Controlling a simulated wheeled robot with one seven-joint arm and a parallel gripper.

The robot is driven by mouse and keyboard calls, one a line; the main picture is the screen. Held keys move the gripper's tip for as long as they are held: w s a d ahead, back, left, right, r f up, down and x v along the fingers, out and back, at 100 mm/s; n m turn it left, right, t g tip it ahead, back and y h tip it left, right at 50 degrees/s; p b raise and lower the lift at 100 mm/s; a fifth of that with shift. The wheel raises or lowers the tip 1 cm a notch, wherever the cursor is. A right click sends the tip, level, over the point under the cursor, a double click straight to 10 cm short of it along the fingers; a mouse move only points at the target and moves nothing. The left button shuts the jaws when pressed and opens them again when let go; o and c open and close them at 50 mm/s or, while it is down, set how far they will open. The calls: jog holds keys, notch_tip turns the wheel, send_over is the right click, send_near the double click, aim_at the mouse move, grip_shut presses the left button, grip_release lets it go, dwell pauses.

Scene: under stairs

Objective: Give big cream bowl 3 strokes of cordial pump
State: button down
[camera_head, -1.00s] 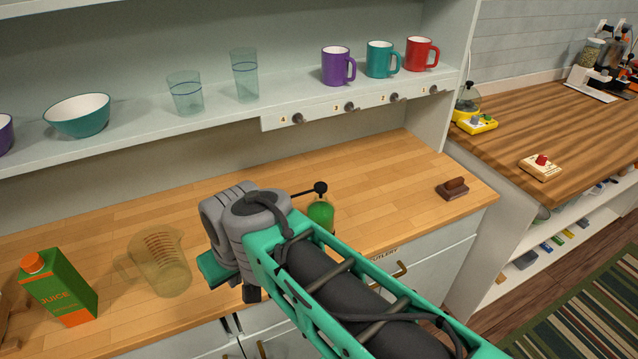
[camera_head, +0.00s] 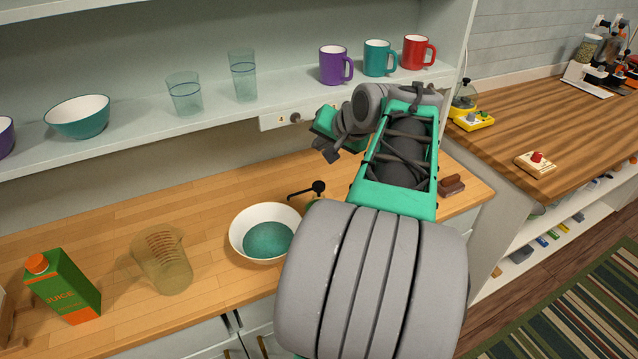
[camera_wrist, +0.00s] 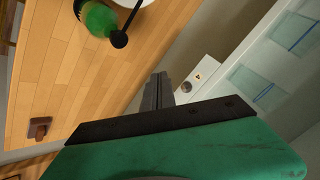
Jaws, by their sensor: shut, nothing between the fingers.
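The big cream bowl (camera_head: 242,237) stands on the wooden counter, with a teal area in its bottom; I cannot tell whether that is liquid or colouring. The cordial pump (camera_head: 318,187) has a black head and a spout pointing left towards the bowl. My arm hides most of its bottle in the head view. The wrist view shows the green bottle (camera_wrist: 97,18), the black pump head (camera_wrist: 119,39) and a sliver of the bowl (camera_wrist: 132,3). My gripper (camera_head: 324,149) is shut and empty, above the pump and in front of the shelf edge. Its fingers show in the wrist view (camera_wrist: 158,90).
A clear measuring jug (camera_head: 163,262) and a juice carton (camera_head: 63,287) stand left of the bowl. A brown block (camera_head: 452,186) lies to the right. The shelf above holds glasses, mugs and a teal bowl (camera_head: 78,117).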

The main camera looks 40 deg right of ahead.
aim_at(317, 183)
jog(key=shift+f+b, duration=3.5)
jog(key=shift+f, duration=0.9)
jog(key=shift+f, duration=0.1)
jog(key=shift+f+b, duration=0.3)
jog(key=shift+f+b, duration=0.65)
jog(key=shift+f, duration=0.35)
jog(key=shift+r+p, duration=1.05)
jog(key=shift+r, duration=0.3)
jog(key=shift+r, duration=0.1)
notch_tip(317, 183, up, 5)
jog(key=p, duration=0.4)
